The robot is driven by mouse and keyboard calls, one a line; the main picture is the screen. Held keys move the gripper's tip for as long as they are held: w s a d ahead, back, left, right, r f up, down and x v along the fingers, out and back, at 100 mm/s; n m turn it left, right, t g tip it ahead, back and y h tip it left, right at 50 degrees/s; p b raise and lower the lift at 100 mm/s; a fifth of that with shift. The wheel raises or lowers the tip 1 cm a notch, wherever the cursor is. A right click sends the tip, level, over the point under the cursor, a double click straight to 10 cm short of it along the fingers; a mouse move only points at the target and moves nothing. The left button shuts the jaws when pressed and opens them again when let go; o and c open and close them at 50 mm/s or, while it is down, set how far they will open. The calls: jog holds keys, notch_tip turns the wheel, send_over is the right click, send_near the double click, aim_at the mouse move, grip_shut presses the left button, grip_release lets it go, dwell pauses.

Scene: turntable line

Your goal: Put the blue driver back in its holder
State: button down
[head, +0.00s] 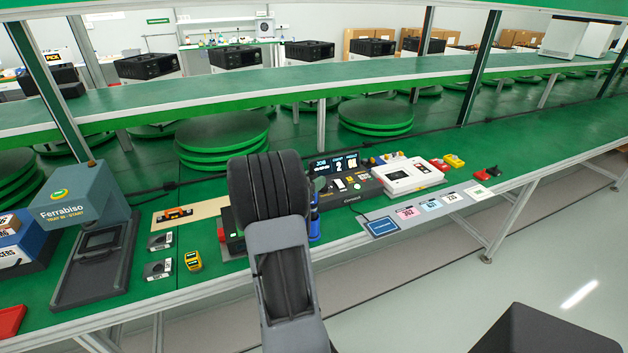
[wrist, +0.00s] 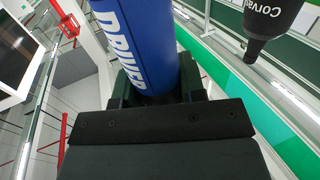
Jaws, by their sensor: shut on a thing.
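The blue driver (wrist: 138,45), a thick blue cylinder lettered DRIVER in white, fills the upper middle of the wrist view. My gripper (wrist: 158,97) is shut on it, with a dark jaw on either side. The driver's far end runs out of the picture. In the head view my arm hides the gripper, and a narrow blue upright piece (head: 315,222) shows just right of the arm; I cannot tell for sure that it is the same driver. I cannot make out the driver's holder in either view.
A black tapered tool (wrist: 272,22) is close at the upper right of the wrist view. A Ferrabiso machine (head: 75,205) stands left.

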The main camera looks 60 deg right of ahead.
jog(key=shift+f, duration=0.25)
jog(key=shift+f+b, duration=1.5)
jog(key=shift+f, duration=0.3)
jog(key=c, duration=0.6)
grip_release()
jog(key=shift+a, duration=0.1)
jog(key=v, duration=1.3)
jog(key=shift+a, duration=0.3)
